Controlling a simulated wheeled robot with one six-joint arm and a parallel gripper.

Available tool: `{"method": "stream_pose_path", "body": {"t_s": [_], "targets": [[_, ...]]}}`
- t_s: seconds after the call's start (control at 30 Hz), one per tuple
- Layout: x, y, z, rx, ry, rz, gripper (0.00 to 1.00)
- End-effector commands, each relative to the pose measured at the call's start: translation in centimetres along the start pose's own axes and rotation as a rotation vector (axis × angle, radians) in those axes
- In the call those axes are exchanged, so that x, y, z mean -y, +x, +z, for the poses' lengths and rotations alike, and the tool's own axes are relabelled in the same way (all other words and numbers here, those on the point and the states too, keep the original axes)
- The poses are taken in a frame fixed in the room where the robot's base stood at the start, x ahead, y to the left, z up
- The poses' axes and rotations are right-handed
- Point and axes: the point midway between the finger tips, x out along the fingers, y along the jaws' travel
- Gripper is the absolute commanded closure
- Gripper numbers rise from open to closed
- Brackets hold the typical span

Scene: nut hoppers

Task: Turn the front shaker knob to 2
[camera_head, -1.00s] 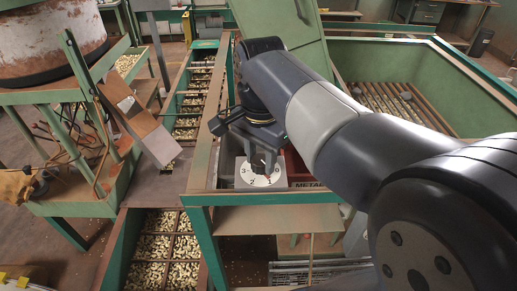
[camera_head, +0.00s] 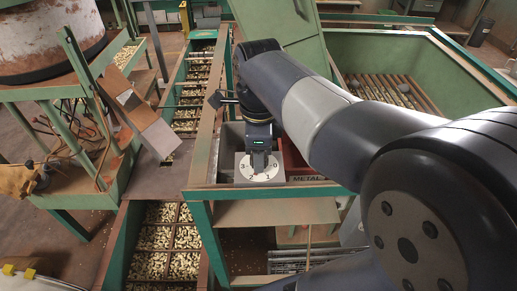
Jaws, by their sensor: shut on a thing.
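The front shaker knob's white dial (camera_head: 246,176) is on a grey box in the green frame, low in the middle of the head view. The numbers 3, 2, 1 and 0 show around its near side. My gripper (camera_head: 260,162) points down at the dial's centre and is shut on the knob, which it mostly hides. I cannot tell which number the knob points to.
A red bin marked METAL (camera_head: 300,170) stands just right of the dial box. Conveyor trays of nuts (camera_head: 170,240) run along the left. A tilted metal chute (camera_head: 158,138) stands further left. A green hopper (camera_head: 400,50) is at the back right.

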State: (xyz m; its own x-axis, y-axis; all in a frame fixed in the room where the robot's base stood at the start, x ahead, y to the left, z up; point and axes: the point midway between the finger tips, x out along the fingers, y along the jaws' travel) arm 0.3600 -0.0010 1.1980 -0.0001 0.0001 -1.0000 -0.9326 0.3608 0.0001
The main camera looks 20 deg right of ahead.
Motion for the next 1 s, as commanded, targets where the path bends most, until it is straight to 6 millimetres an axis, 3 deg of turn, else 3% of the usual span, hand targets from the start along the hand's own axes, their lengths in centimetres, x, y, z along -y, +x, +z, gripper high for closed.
{"method": "stream_pose_path", "body": {"t_s": [0.4,0.93,0.97,1.0], "targets": [[0.06,-0.11,-0.03,-0.001,0.184,-0.003,0.88],[0.06,-0.09,-0.03,-0.001,0.208,-0.003,0.88],[0.06,-0.09,-0.03,-0.001,0.208,-0.003,0.64],[0.05,-0.09,-0.03,-0.001,0.207,-0.002,0.61]]}}
